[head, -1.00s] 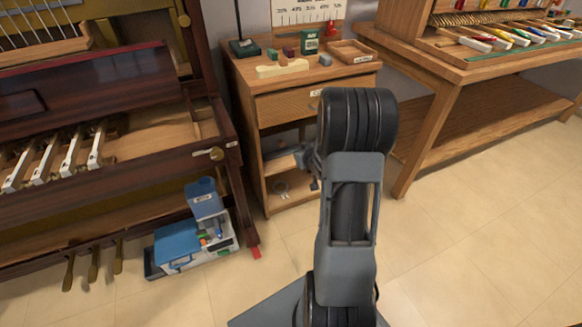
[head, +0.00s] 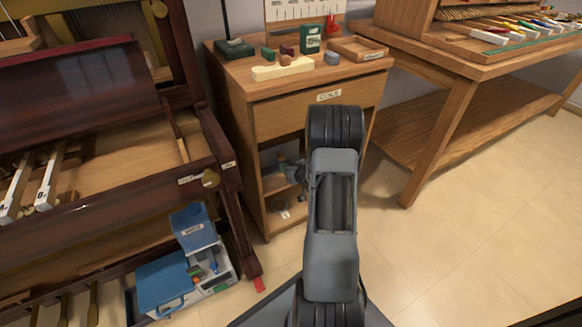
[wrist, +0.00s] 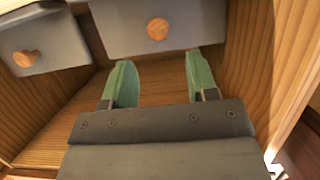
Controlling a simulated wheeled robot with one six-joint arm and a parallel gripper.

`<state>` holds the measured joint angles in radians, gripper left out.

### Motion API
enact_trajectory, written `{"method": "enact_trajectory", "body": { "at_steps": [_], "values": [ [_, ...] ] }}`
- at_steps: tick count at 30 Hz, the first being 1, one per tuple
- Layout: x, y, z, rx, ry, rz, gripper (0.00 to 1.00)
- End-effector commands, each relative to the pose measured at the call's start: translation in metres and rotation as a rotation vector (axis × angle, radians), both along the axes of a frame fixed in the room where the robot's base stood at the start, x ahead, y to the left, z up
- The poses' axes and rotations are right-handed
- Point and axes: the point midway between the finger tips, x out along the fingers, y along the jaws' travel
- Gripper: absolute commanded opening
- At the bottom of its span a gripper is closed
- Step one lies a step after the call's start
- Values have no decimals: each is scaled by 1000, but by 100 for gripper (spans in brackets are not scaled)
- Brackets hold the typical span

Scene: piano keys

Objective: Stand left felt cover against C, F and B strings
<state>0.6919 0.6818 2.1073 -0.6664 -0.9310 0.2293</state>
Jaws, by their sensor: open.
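My gripper (wrist: 160,88) is open in the wrist view, with two green fingers apart and nothing between them. It points into a wooden compartment, below a grey drawer front (wrist: 150,22) with a round wooden knob. In the head view my gripper is mostly hidden behind my arm, by the open lower part of the wooden cabinet (head: 255,130). The opened piano (head: 90,85) stands at the left; its C, F and B strings cannot be told apart here. I cannot identify the left felt cover in either view.
A blue-lidded caddy (head: 170,283) stands on the floor between piano and cabinet. Small blocks, a green tin (head: 310,38) and a wooden tray (head: 357,49) sit on the cabinet top. A workbench (head: 450,75) stands at right. The floor (head: 470,210) at right is clear.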

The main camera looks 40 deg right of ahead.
Motion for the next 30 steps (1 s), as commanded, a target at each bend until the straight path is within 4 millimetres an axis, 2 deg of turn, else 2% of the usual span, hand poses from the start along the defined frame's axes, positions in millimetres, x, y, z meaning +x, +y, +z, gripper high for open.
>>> {"method": "enact_trajectory", "body": {
  "at_steps": [9, 15, 21, 30],
  "values": [
    [38, -6, -17, -1, 0, -2, 53],
    [55, -8, -23, 1, 0, -1, 53],
    [64, -8, -24, -1, 0, 0, 53],
    [66, -8, -24, 0, 0, 0, 53]
  ]
}}
